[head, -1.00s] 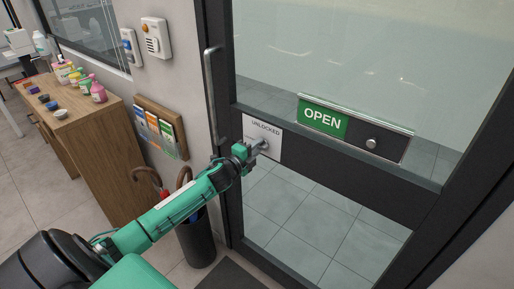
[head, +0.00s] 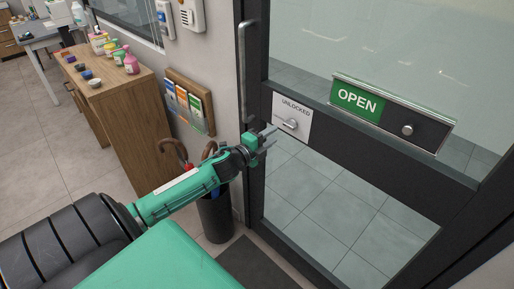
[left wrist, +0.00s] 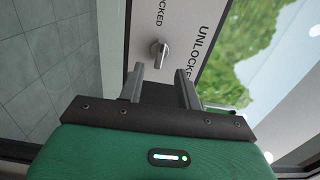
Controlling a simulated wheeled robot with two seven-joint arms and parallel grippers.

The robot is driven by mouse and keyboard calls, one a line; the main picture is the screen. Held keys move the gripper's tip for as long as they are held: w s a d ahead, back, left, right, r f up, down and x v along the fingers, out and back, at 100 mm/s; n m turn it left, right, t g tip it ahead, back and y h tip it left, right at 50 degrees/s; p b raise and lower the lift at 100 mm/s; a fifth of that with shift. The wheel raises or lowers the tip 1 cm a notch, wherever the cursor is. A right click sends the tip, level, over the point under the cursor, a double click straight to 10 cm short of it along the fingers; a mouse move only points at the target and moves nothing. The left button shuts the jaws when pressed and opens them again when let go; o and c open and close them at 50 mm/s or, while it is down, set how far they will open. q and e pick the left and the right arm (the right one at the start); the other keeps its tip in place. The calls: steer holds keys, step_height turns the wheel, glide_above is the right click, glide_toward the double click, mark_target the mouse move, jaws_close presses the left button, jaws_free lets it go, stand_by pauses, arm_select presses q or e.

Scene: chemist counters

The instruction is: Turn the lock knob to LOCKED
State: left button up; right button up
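The lock knob (head: 290,124) is a small metal lever on a white plate (head: 304,110) fixed to the dark door frame. The plate reads UNLOCKED above the knob in the head view. In the left wrist view the knob (left wrist: 159,50) lies just beyond the fingertips, with UNLOCKED on the right and a partly cut-off LOCKED label above. My left gripper (head: 270,138) is left of the knob and apart from it. Its two fingers (left wrist: 160,75) are spread and empty in the left wrist view. My right gripper is in neither view.
The glass door has a vertical handle (head: 243,75) left of the plate and an OPEN sign (head: 358,99) with a round knob (head: 407,130) to the right. A wooden counter (head: 135,115) and an umbrella stand (head: 215,215) stand at the left.

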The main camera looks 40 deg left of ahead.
arm_select(q)
steer(key=s+b, duration=0.1)
steer(key=s, duration=0.5)
steer(key=shift+a, duration=0.25)
stand_by(0.3)
